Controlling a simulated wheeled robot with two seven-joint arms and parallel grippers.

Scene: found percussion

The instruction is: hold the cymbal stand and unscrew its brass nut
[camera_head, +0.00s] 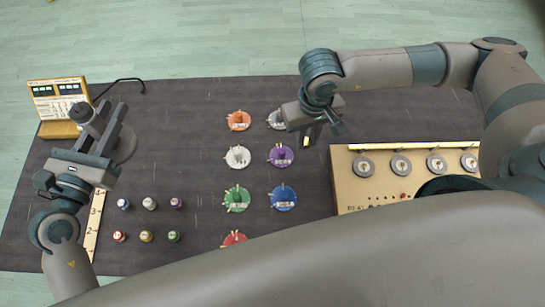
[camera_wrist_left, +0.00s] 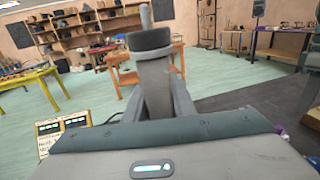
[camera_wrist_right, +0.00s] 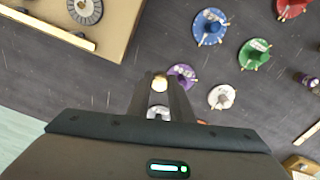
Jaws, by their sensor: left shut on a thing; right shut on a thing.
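The cymbal stand (camera_head: 95,126) is at the left of the dark mat. In the left wrist view its dark round top (camera_wrist_left: 149,40) and bare thin rod (camera_wrist_left: 146,16) rise between the fingers. My left gripper (camera_head: 107,132) is shut on the stand's post; the fingers hide part of it. The brass nut (camera_wrist_right: 159,83) is between the fingertips of my right gripper (camera_wrist_right: 160,92), which is shut on it. In the head view the brass nut (camera_head: 306,141) is far right of the stand, near the gold panel's corner and above the mat.
A gold panel box (camera_head: 345,190) with several round dials stands at the right. Coloured discs, such as a purple one (camera_head: 281,156), lie mid-mat. Small jars (camera_head: 149,203) stand at the lower left. A display box (camera_head: 58,108) and a ruler (camera_head: 93,225) are at the left.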

